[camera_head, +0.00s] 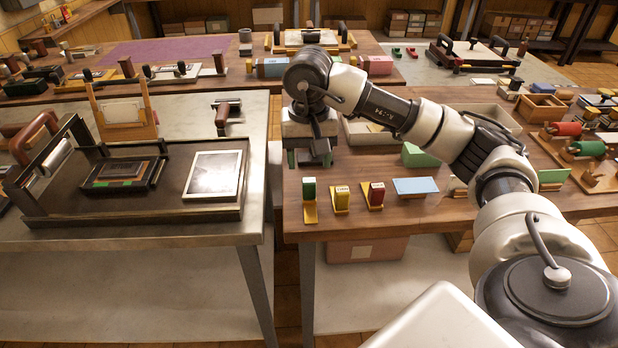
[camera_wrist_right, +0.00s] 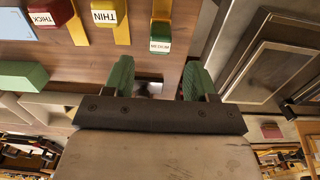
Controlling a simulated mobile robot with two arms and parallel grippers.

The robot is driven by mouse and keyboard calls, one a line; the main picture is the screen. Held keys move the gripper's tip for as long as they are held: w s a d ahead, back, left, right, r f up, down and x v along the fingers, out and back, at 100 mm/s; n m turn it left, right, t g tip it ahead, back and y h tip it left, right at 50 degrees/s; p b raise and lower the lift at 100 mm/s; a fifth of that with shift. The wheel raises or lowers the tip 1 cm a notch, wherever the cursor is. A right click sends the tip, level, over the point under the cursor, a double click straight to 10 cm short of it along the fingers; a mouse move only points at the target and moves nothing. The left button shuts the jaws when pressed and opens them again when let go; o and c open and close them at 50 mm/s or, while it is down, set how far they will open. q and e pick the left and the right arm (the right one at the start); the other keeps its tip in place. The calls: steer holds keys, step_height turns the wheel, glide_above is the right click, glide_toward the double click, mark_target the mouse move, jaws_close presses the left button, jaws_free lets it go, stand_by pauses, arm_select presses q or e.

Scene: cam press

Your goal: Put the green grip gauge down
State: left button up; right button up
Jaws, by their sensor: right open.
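The green grip gauge (camera_head: 309,190) stands on its yellow foot on the wooden table, near the front left corner. In the right wrist view the green gauge (camera_wrist_right: 161,12) shows a white label reading MEDIUM. My right gripper (camera_head: 309,159) is just behind and above it in the head view. In the wrist view its two green-padded fingers (camera_wrist_right: 157,78) are spread apart with nothing held between them. The gauge is apart from the fingers, beyond their tips. My left gripper is not in view.
A yellow THIN gauge (camera_head: 341,199) and a red THICK gauge (camera_head: 375,195) stand to the right, then a light-blue pad (camera_head: 415,186). A green block (camera_head: 418,155) lies behind them. A press with a framed bed (camera_head: 125,215) is on the left table, across a gap.

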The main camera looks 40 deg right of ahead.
mark_target(309, 179)
steer(key=shift+r, duration=1.6)
